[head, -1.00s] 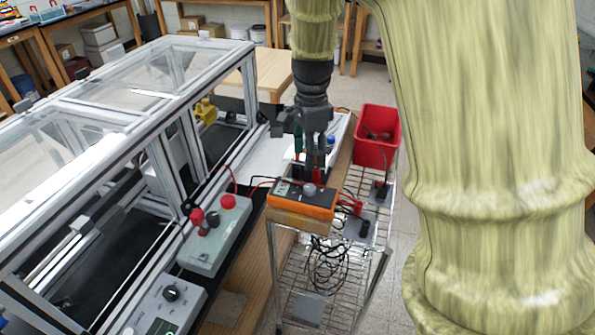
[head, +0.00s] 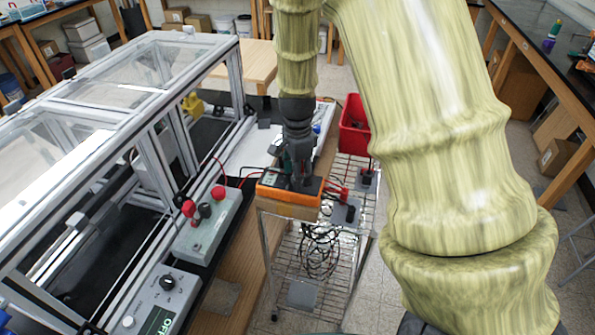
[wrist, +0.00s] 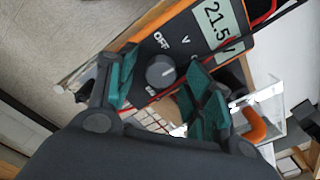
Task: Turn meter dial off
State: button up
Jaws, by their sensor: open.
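In the wrist view the meter (wrist: 195,30) shows a display reading about 21.5 V. Its round grey dial (wrist: 160,71) lies beside an OFF label and is seen between the fingers. My gripper (wrist: 168,100) is open, with its green-padded fingers on either side of the dial in the picture. I cannot tell whether they touch it. In the head view my gripper (head: 299,178) is right over the meter and hides its dial.
A grey box with red and black knobs (head: 205,232) and a control box with a black knob (head: 158,305) stand left of the cart. The framed enclosure (head: 120,110) fills the left. A red bin (head: 354,130) is behind the cart. Cables hang below the meter.

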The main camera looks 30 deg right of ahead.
jog(key=shift+w+f, duration=0.2)
jog(key=shift+f, duration=0.05)
jog(key=shift+s+r, duration=0.15)
jog(key=shift+s, duration=0.1)
jog(key=shift+w, duration=0.15)
jog(key=c, duration=1)
jog(key=shift+n+p, duration=0.3)
jog(key=shift+n, duration=0.6)
jog(key=shift+c, duration=0.3)
dwell(0.3)
jog(key=o, duration=1.1)
jog(key=shift+c, duration=0.2)
notch_tip(320, 180, up, 12)
